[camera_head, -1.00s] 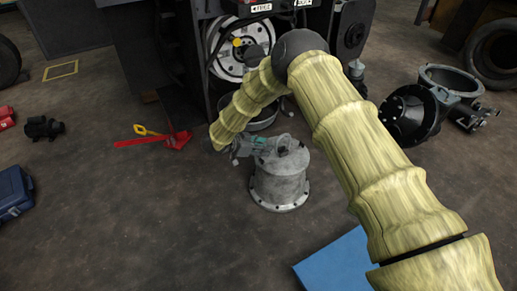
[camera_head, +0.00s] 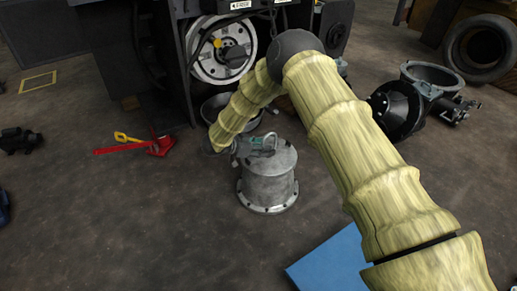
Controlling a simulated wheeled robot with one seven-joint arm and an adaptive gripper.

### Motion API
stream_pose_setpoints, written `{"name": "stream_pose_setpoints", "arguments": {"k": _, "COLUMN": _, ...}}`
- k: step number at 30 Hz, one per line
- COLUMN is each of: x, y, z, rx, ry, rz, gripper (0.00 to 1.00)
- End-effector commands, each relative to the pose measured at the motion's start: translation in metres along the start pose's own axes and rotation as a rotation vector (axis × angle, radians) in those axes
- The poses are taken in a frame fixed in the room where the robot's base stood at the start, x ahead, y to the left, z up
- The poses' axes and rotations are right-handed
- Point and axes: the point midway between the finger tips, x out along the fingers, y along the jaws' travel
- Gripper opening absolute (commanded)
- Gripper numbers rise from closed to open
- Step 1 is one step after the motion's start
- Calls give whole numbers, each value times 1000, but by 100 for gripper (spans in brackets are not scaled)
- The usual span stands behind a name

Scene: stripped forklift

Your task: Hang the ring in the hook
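A grey metal cylinder (camera_head: 268,181) with a bolted flange stands upright on the floor near the middle. A small grey loop (camera_head: 269,141), which looks like the ring, shows at its top; I cannot tell whether it is fixed there. My gripper (camera_head: 256,143), with a teal part, is at the top of the cylinder, right beside the loop. Its fingers are too small and partly hidden to tell whether they are open or touching the loop. I cannot make out a hook.
The dark forklift body (camera_head: 135,60) with a pale wheel hub (camera_head: 222,50) stands behind. A red tool (camera_head: 158,146) lies left, a blue panel (camera_head: 335,265) front right. Black machine parts (camera_head: 398,110) and a tyre (camera_head: 485,48) are at right. Floor at front left is clear.

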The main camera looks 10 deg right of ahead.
Motion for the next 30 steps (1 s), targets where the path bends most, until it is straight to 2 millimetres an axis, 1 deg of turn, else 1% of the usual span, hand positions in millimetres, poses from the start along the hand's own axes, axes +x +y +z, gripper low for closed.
{"name": "stream_pose_setpoints", "arguments": {"k": 2, "x": 0, "y": 0, "z": 0, "rx": 0, "ry": 0, "rz": 0, "gripper": 39}}
{"name": "stream_pose_setpoints", "arguments": {"k": 5, "x": 0, "y": 0, "z": 0, "rx": 0, "ry": 0, "rz": 0, "gripper": 23}}
{"name": "stream_pose_setpoints", "arguments": {"k": 6, "x": 0, "y": 0, "z": 0, "rx": 0, "ry": 0, "rz": 0, "gripper": 16}}
{"name": "stream_pose_setpoints", "arguments": {"k": 9, "x": 0, "y": 0, "z": 0, "rx": 0, "ry": 0, "rz": 0, "gripper": 0}}
{"name": "stream_pose_setpoints", "arguments": {"k": 17, "x": -1, "y": 0, "z": -2, "rx": 1, "ry": 1, "rz": 0, "gripper": 0}}
{"name": "stream_pose_setpoints", "arguments": {"k": 25, "x": -6, "y": 0, "z": -12, "rx": 1, "ry": 1, "rz": 0, "gripper": 0}}
{"name": "stream_pose_setpoints", "arguments": {"k": 30, "x": -6, "y": 0, "z": -12, "rx": 1, "ry": 1, "rz": 0, "gripper": 0}}
